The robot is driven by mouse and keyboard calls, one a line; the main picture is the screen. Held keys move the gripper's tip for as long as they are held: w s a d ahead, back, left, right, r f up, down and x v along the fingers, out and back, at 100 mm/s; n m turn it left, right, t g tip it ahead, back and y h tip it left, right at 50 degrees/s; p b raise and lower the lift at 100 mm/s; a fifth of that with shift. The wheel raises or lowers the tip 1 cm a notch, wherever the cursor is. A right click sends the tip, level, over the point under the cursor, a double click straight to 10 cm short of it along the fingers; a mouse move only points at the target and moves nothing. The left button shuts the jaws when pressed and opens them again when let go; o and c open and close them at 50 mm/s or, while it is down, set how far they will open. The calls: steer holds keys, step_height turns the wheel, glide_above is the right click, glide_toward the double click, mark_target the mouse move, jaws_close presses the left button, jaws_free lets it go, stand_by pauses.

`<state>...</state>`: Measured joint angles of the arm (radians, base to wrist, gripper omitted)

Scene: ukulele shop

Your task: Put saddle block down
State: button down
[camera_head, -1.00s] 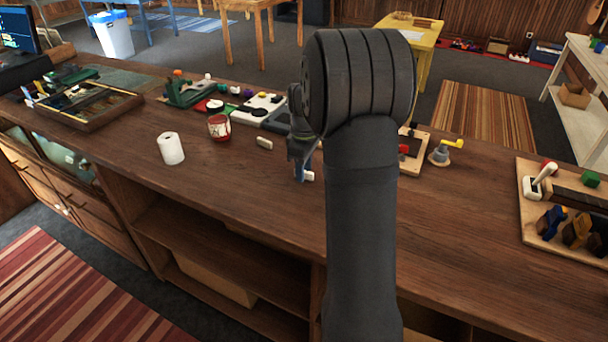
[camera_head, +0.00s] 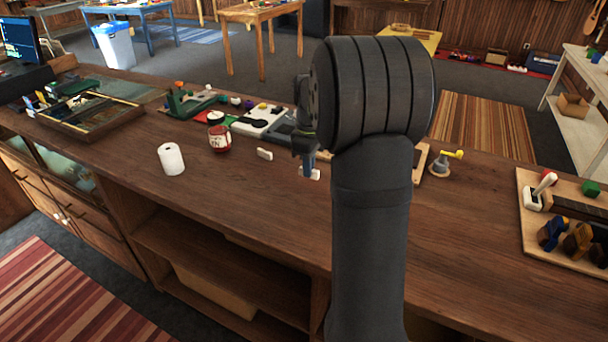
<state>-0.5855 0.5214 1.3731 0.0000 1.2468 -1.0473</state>
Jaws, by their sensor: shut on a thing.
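My gripper (camera_head: 308,165) hangs fingers down over the wooden counter, near the middle of the view, partly hidden by my own arm. Its blue fingers are shut on a small off-white block, which I take as the saddle block (camera_head: 314,175). The block is at or just above the counter top; I cannot tell whether it touches. A second small off-white block (camera_head: 265,154) lies on the counter to the left of the gripper, apart from it.
Several fixtures and a tray (camera_head: 90,133) line the back left. A wooden board with tools (camera_head: 535,240) lies at the right. The counter (camera_head: 265,205) in front of the gripper is clear.

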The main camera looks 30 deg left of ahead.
steer(key=d+r, duration=0.6)
steer(key=d, duration=0.5)
steer(key=d+m, duration=0.9)
steer(key=d, duration=1.8)
steer(key=s+d+m, duration=0.5)
steer(key=s+d, duration=0.2)
steer(key=d, duration=0.4)
steer(key=s+d+m, duration=0.5)
steer(key=s+d, duration=0.2)
steer(key=d, duration=0.4)
glide_above(520, 273)
step_height(520, 273, down, 7)
steer(key=shift+r, duration=0.15)
steer(key=shift+f, duration=2)
